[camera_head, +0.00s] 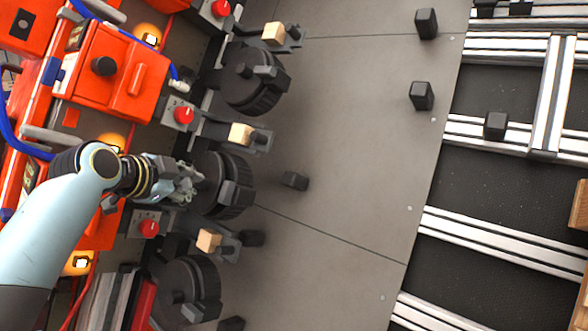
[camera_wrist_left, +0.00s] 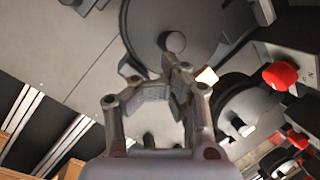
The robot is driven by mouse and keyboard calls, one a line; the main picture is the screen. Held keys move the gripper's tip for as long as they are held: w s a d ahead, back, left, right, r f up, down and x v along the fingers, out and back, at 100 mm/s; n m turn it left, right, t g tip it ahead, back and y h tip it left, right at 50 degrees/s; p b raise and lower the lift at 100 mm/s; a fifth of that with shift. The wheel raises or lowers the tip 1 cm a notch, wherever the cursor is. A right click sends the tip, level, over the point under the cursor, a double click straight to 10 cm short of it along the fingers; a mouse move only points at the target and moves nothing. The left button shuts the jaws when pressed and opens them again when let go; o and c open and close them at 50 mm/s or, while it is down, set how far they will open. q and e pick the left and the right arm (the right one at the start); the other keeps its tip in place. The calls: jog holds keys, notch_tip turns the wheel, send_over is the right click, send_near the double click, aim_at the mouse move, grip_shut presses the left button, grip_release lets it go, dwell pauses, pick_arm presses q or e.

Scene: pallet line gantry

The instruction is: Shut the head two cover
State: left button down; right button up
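Three dark round units stand in a row beside the orange machines. In the left wrist view the gripper's fingertips (camera_wrist_left: 168,72) come together just below a round knob (camera_wrist_left: 174,42) on a large dark disc (camera_wrist_left: 150,22). Whether the cover stands open or shut is unclear. My right gripper is out of view.
The other dark round units are above (camera_head: 240,92) and below (camera_head: 182,282). Red knobs (camera_head: 183,115) and wooden blocks on brackets (camera_head: 241,134) sit between them. Small dark blocks (camera_head: 295,181) stand on the grey floor (camera_head: 340,110). A rail-framed conveyor (camera_head: 500,240) runs along the right.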

pick_arm(q)
jog(key=s+a+r+p, duration=0.2)
jog(key=s+p, duration=0.1)
jog(key=shift+s+a+r, duration=0.15)
jog(key=shift+a, duration=0.1)
dwell(0.4)
jog(key=s+a+f+n+g+y+b, duration=0.1)
jog(key=s+f+g, duration=0.1)
jog(key=s+f, duration=0.8)
jog(key=s+a+f+n+g+y+b, duration=0.15)
jog(key=s+f, duration=0.25)
jog(key=f, duration=1.1)
jog(key=s+a+f+n+g, duration=0.1)
jog(key=s+f+n+g, duration=0.15)
jog(key=s+f, duration=0.8)
jog(key=s+a+f+n+g, duration=0.1)
jog(key=s+f+n, duration=0.2)
jog(key=s+f, duration=0.4)
jog(key=s+a+f+n+g+y+b, duration=0.1)
jog(key=s+f, duration=0.7)
jog(key=s, duration=0.8)
jog(key=s+a+f+n+g+y, duration=0.1)
jog(key=s+a+f+n+g, duration=0.1)
jog(key=s+f+n, duration=0.3)
jog(key=shift+s+f+g+b, duration=0.5)
jog(key=shift+s+f, duration=1.1)
jog(key=shift+s, duration=2.1)
